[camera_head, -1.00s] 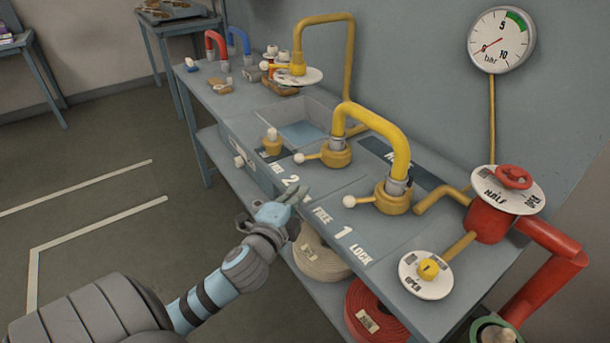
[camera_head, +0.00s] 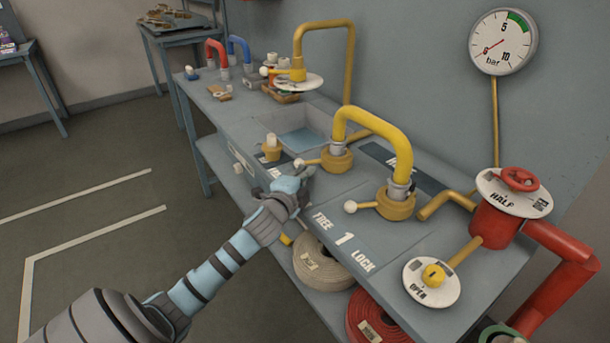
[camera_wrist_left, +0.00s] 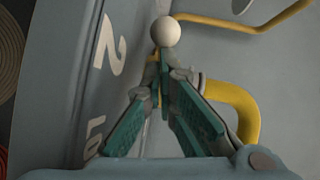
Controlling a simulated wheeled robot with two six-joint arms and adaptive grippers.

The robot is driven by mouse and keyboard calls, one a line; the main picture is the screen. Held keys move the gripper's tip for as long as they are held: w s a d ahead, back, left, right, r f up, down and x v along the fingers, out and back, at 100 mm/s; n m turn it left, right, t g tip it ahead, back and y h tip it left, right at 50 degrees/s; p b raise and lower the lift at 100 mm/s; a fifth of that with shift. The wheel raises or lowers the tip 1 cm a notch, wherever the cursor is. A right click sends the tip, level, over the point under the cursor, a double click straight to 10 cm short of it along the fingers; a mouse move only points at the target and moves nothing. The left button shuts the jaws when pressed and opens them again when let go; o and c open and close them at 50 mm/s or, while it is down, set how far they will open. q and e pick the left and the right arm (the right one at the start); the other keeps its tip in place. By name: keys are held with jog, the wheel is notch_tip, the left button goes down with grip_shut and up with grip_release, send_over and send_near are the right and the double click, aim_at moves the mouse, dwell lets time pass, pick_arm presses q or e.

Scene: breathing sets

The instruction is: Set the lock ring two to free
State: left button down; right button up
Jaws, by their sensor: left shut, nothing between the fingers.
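Lock ring two (camera_head: 337,158) is a brass ring at the foot of the yellow bent pipe's left end. Its short lever points left and ends in a white ball knob (camera_head: 299,164). My left gripper (camera_head: 305,173) is shut and empty, just in front of this knob and lever. In the left wrist view the knob (camera_wrist_left: 166,31) stands just beyond the teal fingertips (camera_wrist_left: 160,83); whether they touch it I cannot tell. A white number 2 (camera_wrist_left: 111,45) shows on the bench there, with its LOCK lettering partly cut off. My right gripper is not in view.
Lock ring one (camera_head: 395,204), with its own white knob (camera_head: 350,207), is close on the right. The yellow pipe (camera_head: 375,118) arches over both rings. A red valve (camera_head: 496,222) with dials stands farther right. A sunken basin (camera_head: 305,138) lies behind.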

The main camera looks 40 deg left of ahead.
pick_arm(q)
jog(key=shift+w+a+r+p, duration=0.1)
jog(key=shift+w+a+p, duration=0.2)
jog(key=shift+a+p, duration=0.4)
jog(key=shift+a, duration=0.2)
jog(key=shift+f, duration=0.2)
jog(key=shift+d+r, duration=0.1)
jog(key=shift+d, duration=0.1)
jog(key=s+d+p, duration=0.1)
jog(key=s+d+r+p, duration=0.1)
jog(key=d+p, duration=0.1)
jog(key=shift+s+d, duration=0.1)
jog(key=shift+s, duration=0.15)
jog(key=a+v, duration=0.1)
jog(key=v, duration=0.8)
jog(key=shift+s+f+p, duration=0.15)
jog(key=shift+s+p, duration=0.2)
jog(key=shift+s, duration=0.1)
